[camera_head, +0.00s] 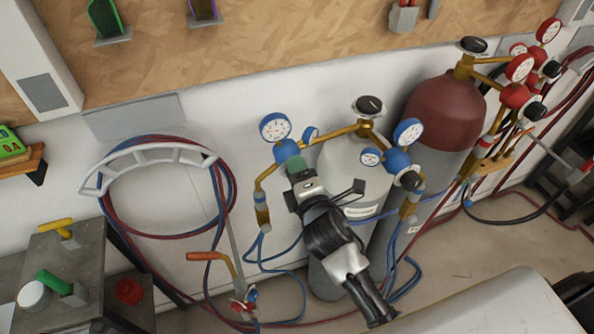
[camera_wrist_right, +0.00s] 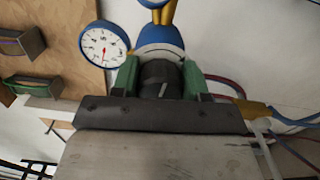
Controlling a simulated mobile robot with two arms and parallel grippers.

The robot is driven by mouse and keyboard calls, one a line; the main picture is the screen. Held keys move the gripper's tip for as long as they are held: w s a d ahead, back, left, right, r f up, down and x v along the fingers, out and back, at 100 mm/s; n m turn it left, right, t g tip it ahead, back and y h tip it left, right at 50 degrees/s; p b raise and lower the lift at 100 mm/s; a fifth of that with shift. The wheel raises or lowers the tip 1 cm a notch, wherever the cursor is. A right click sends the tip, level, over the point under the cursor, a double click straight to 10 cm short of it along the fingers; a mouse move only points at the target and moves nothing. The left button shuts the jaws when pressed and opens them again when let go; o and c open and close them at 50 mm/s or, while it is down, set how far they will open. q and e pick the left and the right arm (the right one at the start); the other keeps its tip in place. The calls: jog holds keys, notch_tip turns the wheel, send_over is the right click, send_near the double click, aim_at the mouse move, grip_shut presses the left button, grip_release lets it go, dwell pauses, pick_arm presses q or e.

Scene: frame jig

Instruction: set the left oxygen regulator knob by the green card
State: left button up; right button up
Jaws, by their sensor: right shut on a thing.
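The left oxygen regulator (camera_head: 287,151) is blue, with a white round gauge (camera_head: 275,128) above it, on the brass pipe of the white-topped cylinder. My right gripper (camera_head: 298,178) is at its front. In the right wrist view, the green fingertips (camera_wrist_right: 160,80) are shut on either side of the black knob (camera_wrist_right: 162,72), which has a light mark. The gauge in that view (camera_wrist_right: 104,45) has a red needle pointing roughly down. The green card (camera_head: 12,144) lies at the left edge, partly cut off, and reads 0.4 in yellow. My left gripper is not in view.
A second oxygen regulator (camera_head: 396,160) stands close to the right on the same cylinder. A dark red cylinder (camera_head: 443,112) with red regulators is behind it. Hoses hang on a white rack (camera_head: 150,155). A grey bench (camera_head: 85,262) is at lower left.

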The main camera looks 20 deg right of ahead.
jog(key=m, duration=0.3)
jog(key=shift+m, duration=0.4)
jog(key=m, duration=0.3)
jog(key=shift+m+p, duration=0.3)
jog(key=m+p, duration=0.1)
jog(key=m, duration=0.5)
jog(key=shift+f, duration=0.15)
jog(key=shift+m, duration=0.4)
jog(key=o, duration=0.9)
jog(key=shift+o, duration=0.2)
jog(key=s+b, duration=0.3)
jog(key=s, duration=0.8)
